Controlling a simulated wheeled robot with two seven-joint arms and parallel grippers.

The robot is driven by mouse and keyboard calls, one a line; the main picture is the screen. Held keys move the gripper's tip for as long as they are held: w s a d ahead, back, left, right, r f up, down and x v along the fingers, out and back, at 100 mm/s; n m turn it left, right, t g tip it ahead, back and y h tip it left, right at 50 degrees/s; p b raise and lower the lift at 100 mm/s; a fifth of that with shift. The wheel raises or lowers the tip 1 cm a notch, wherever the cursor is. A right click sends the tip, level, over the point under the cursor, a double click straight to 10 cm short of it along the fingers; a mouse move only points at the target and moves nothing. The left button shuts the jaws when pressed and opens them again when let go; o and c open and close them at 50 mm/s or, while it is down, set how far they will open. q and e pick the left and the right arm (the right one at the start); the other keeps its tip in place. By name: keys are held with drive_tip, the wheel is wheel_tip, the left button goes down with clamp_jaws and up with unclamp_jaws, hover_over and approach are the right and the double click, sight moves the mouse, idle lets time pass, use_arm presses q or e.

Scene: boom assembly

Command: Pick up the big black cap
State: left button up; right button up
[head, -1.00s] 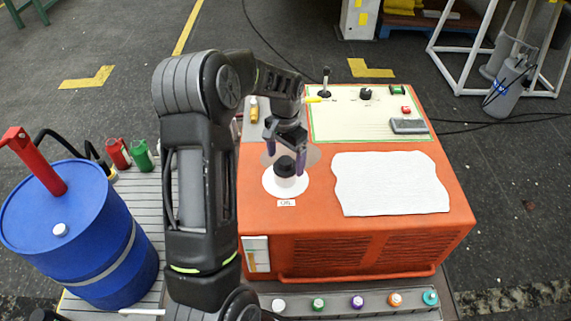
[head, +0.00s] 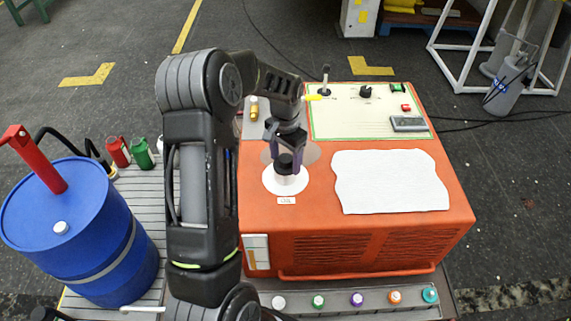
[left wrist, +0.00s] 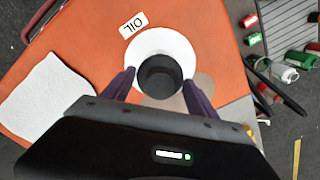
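The big black cap (head: 286,164) sits on a round white neck (head: 285,181) on top of the orange machine, beside the OIL label (head: 286,201). In the left wrist view the cap (left wrist: 160,76) shows as a dark round shape inside the white ring. My left gripper (head: 287,155) is directly over the cap, pointing down. Its purple-grey fingers (left wrist: 157,82) are apart, one on each side of the cap. A small gap shows beside the cap in the left wrist view, so the fingers do not look clamped on it. My right gripper is in neither view.
The orange machine (head: 360,230) carries a white cloth (head: 390,182) and a control panel (head: 370,112) with a lever. A blue drum (head: 85,235) with a red handle stands at left. Red and green bottles (head: 143,153) stand behind it. Several small coloured caps line the front rail (head: 375,302).

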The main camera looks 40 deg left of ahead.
sight(286, 158)
use_arm(q)
drive_tip(key=c, duration=1.1)
drive_tip(key=shift+o, duration=0.2)
drive_tip(key=shift+r, duration=0.1)
wheel_tip(286, 158, up, 10)
drive_tip(key=shift+f+b, duration=0.1)
drive_tip(key=shift+b, duration=0.65)
